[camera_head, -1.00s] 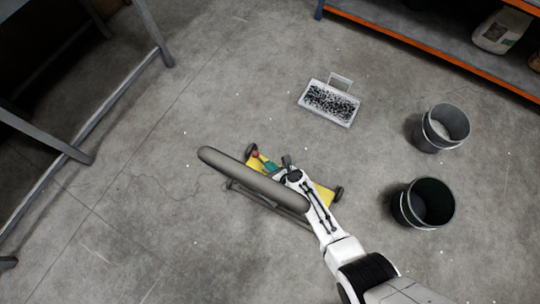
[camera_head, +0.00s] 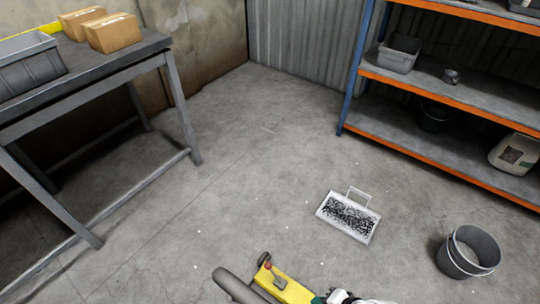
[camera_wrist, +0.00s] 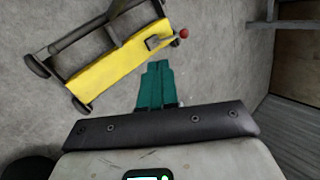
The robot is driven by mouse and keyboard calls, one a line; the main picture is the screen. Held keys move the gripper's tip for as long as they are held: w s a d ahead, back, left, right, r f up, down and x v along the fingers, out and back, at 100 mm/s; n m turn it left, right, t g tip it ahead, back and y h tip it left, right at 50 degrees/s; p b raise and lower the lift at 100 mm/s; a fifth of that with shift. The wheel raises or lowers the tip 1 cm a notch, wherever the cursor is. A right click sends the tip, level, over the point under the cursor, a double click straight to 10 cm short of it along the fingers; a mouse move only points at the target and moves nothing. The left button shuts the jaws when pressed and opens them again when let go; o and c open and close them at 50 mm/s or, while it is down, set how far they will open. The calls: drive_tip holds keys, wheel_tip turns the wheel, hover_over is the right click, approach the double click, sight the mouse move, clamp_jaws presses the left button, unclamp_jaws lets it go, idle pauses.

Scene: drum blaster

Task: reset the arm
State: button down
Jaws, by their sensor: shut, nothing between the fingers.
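My gripper shows in the wrist view (camera_wrist: 155,86) as two teal fingers pressed together with nothing between them. In the head view only a bit of teal (camera_head: 318,299) shows at the bottom edge, beside the white arm. A yellow wheeled machine (camera_head: 291,290) with a dark grey bar and a red-knobbed lever stands on the floor at the bottom of the head view, partly cut off. In the wrist view the machine (camera_wrist: 115,62) lies beyond the fingertips, its red knob (camera_wrist: 184,33) at upper right. The fingers look apart from the lever.
A speckled tray (camera_head: 348,217) lies on the floor, with a grey bucket (camera_head: 468,252) to its right. A workbench (camera_head: 90,75) with cardboard boxes stands left, and an orange-edged shelf (camera_head: 440,92) stands right.

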drive_tip(key=s+d+r+n+g+h, duration=0.3)
drive_tip(key=s+d+r+n+h, duration=0.45)
drive_tip(key=s+d+r, duration=0.75)
wheel_tip(320, 180, up, 19)
drive_tip(key=a+n+y+p, duration=0.1)
drive_tip(key=p, duration=1.8)
drive_tip(key=shift+a+n, duration=0.3)
drive_tip(key=shift+n, duration=0.05)
